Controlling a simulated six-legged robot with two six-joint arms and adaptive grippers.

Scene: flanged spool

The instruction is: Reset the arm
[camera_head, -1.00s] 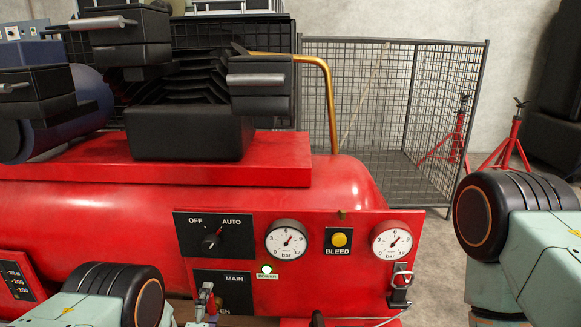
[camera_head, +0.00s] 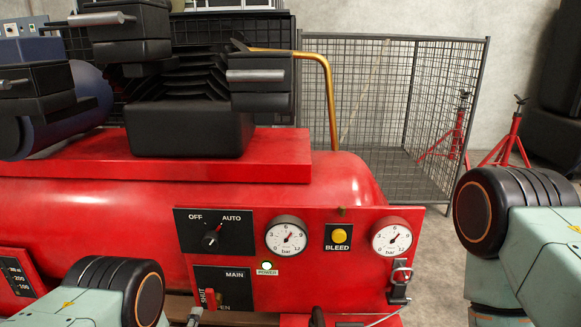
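The red compressor (camera_head: 110,200) fills the left and middle. Its panel carries a black OFF/AUTO switch (camera_head: 212,238) pointing toward AUTO, two bar gauges (camera_head: 286,237) (camera_head: 391,238), a yellow BLEED button (camera_head: 339,236) and a pale lit POWER lamp (camera_head: 266,266). Below is the MAIN plate (camera_head: 235,283) with a red lever (camera_head: 211,299) beside the word SHUT; the OPEN label is partly covered. A small grey piece, possibly my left gripper's tip (camera_head: 195,317), shows at the bottom edge, apart from the lever; its opening is hidden. My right gripper is out of frame.
A wire mesh cage (camera_head: 385,110) stands behind at right, with red stands (camera_head: 508,140) beside it. My arm links fill the lower left and right edge.

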